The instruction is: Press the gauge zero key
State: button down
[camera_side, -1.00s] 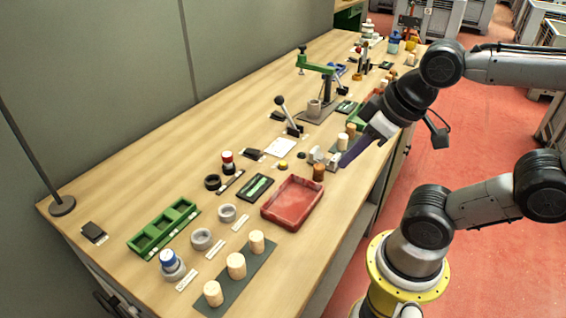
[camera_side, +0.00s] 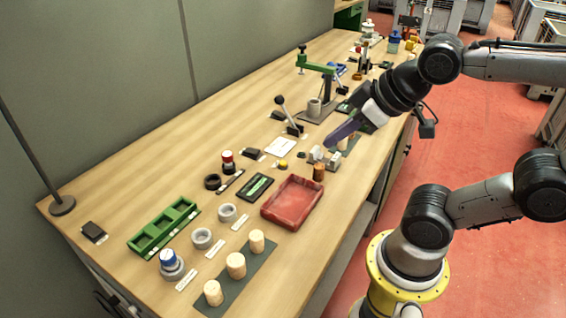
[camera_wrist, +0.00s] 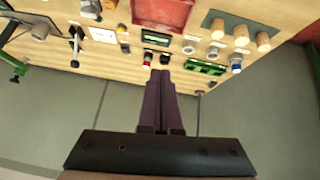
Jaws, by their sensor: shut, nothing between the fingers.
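My gripper (camera_side: 331,142) is shut and empty, above the bench beyond the gauge blocks. It also shows in the wrist view (camera_wrist: 160,73). Nothing hides the button; contact is not seen.
A brown cork (camera_side: 319,172) stands beside the gauge blocks. A red tray (camera_side: 292,225) is nearby. A black-knobbed lever (camera_side: 287,112) and green press (camera_side: 318,67) stand farther back. A red-topped stamp (camera_side: 228,160) stands left of the display. The far-left bench edge has free room.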

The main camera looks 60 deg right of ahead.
jog(key=w+d+r+n+t+h, duration=0.2)
jog(key=w+d+n, duration=0.15)
jog(key=w, duration=0.65)
send_over(283, 164)
jog(key=s, duration=0.1)
notch_tip(283, 164, down, 13)
jog(key=shift+d+n+g, duration=0.2)
jog(key=shift+n+g, duration=0.15)
jog(key=shift+g, duration=0.05)
jog(key=shift+f, duration=0.1)
jog(key=shift+f, duration=4.3)
jog(key=shift+f, duration=0.15)
jog(key=shift+f, duration=0.25)
